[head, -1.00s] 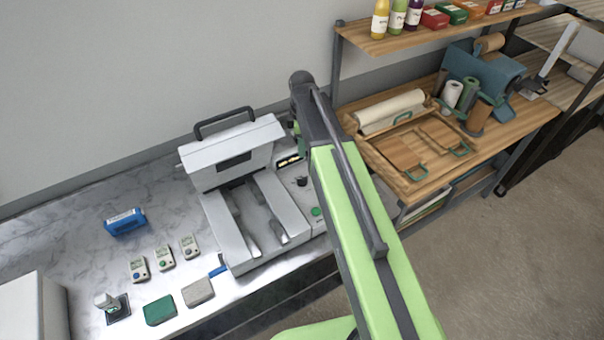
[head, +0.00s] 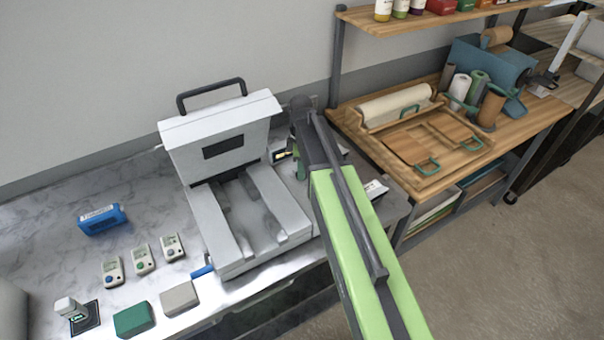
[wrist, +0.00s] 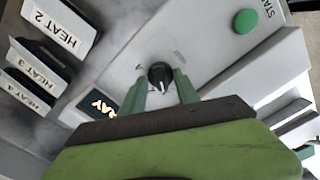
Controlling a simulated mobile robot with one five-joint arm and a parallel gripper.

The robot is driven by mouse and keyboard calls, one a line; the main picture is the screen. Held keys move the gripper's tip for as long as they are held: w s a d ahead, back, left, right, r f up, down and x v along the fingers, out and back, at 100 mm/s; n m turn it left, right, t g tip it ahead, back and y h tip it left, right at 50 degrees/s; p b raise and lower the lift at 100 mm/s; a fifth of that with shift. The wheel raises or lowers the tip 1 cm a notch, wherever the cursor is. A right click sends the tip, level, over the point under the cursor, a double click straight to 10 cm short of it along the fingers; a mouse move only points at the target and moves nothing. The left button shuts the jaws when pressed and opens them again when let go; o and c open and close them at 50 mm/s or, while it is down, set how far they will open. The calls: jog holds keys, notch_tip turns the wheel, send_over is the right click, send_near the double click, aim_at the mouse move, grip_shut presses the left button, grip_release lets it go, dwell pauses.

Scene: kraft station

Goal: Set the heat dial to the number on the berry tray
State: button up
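The heat dial (wrist: 159,75) is a small black knob with a light pointer line on a grey panel. My gripper (wrist: 161,84) has its two green fingers apart, one on each side near the dial, with gaps visible between. I cannot tell how deep the fingertips reach. In the head view my gripper (head: 301,168) is mostly hidden by my arm, and the dial is hidden. I cannot identify the berry tray; tags read HEAT 2 (wrist: 58,27), HEAT 3 (wrist: 36,68) and HEAT 4 (wrist: 28,91).
A green button (wrist: 245,22) sits on the panel beyond the dial. The white press (head: 222,140) stands open left of my arm. Small timers, a blue box (head: 102,219) and a stamp (head: 70,310) lie on the marble counter. A wooden bench (head: 400,178) stands right.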

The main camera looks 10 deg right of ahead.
jog(key=shift+r, duration=0.1)
jog(key=shift+c, duration=0.3)
grip_shut()
jog(key=shift+d, duration=0.15)
